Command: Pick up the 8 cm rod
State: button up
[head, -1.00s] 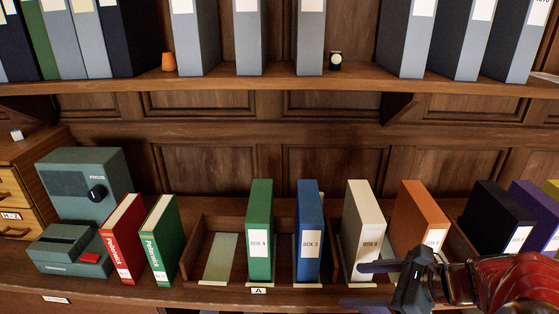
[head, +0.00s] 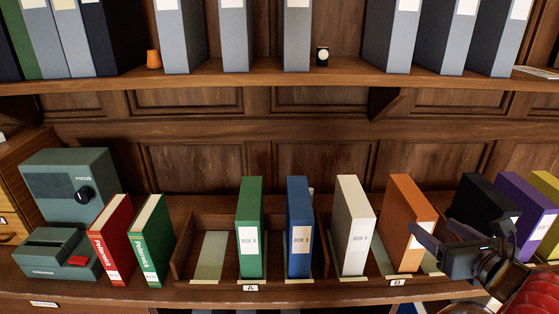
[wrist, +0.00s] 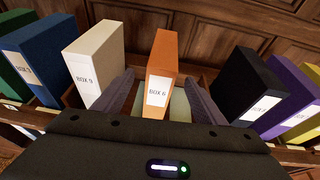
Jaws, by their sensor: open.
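I cannot make out any rod in either view. My gripper (head: 413,235) is at the lower right in the head view, in front of the orange box file (head: 405,215). In the wrist view my gripper (wrist: 158,80) has its two dark fingers spread wide, with nothing held. The orange box file, labelled BOX 6 (wrist: 162,60), stands upright beyond and between the fingers in that view. I cannot tell whether a finger touches it.
A cream box (head: 353,220) stands left of the orange one, a black box (head: 480,205) right. Blue (head: 298,210) and green (head: 250,205) boxes stand further left, beside an empty slot (head: 208,255). A shelf (head: 280,83) with grey files runs above.

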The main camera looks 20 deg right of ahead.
aim_at(421, 209)
jog(key=shift+d+r+m+h, duration=0.3)
jog(key=shift+r+h, duration=0.1)
jog(key=shift+r, duration=0.25)
jog(key=shift+w, duration=0.1)
jog(key=shift+x, duration=4.25)
jog(key=shift+w, duration=0.1)
jog(key=shift+a+x, duration=0.2)
jog(key=shift+x, duration=2.3)
jog(key=shift+w, duration=0.1)
jog(key=shift+c, duration=0.4)
grip_shut()
jog(key=shift+r, duration=0.1)
